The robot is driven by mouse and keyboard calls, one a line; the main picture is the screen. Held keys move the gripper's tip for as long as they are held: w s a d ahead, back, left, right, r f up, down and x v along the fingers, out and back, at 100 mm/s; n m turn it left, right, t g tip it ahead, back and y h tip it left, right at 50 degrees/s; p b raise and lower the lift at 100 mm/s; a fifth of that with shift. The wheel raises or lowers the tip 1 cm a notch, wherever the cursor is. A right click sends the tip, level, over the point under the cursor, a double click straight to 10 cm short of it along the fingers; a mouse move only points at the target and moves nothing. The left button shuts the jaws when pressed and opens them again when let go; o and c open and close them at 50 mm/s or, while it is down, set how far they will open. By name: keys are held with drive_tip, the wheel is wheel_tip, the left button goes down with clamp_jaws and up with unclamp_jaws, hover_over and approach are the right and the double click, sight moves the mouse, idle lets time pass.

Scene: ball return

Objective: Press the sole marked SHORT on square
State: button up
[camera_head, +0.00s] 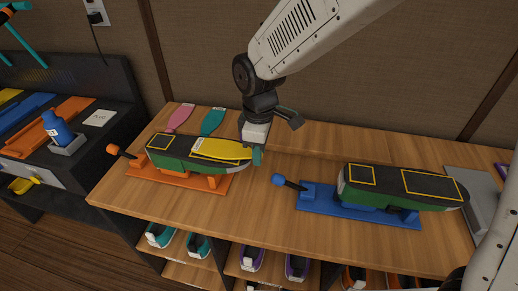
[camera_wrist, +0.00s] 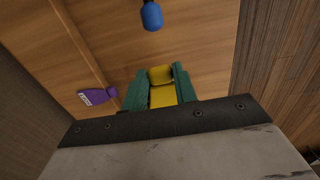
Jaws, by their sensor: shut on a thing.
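My gripper (camera_head: 255,153) is shut on a yellow sole (camera_head: 218,148) by its right end. Its teal fingers (camera_wrist: 160,88) stand on both sides of the yellow sole (camera_wrist: 162,95) in the wrist view. The sole lies flat along the front part of the left shoe last (camera_head: 172,158), over its top face; I cannot tell whether it touches. A white label shows on the sole, too small to read. The left last is dark and green, upside down on an orange stand (camera_head: 150,174). A similar right last (camera_head: 400,190) with bare yellow outlines sits on a blue stand (camera_head: 335,207).
Pink (camera_head: 180,117) and teal (camera_head: 213,121) soles lie at the back left of the bench. A purple sole (camera_wrist: 97,96) shows in the wrist view. Knobbed levers, orange (camera_head: 113,149) and blue (camera_head: 278,179), stick up by the stands. Shoes fill the shelf below.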

drive_tip(key=shift+f, duration=0.25)
drive_tip(key=o, duration=1)
wheel_tip(320, 180, up, 8)
drive_tip(key=shift+f, duration=0.15)
drive_tip(key=shift+m, duration=0.3)
drive_tip(key=s+d+r+m, duration=0.3)
drive_tip(key=s+d+m, duration=0.4)
drive_tip(key=s+d, duration=0.3)
drive_tip(key=s+d+r+m+t, duration=0.1)
drive_tip(key=s+d+r+m, duration=0.3)
drive_tip(key=d, duration=1.4)
drive_tip(key=s+m, duration=0.4)
drive_tip(key=s, duration=0.2)
drive_tip(key=shift+s+r, duration=0.15)
drive_tip(key=shift+r, duration=0.1)
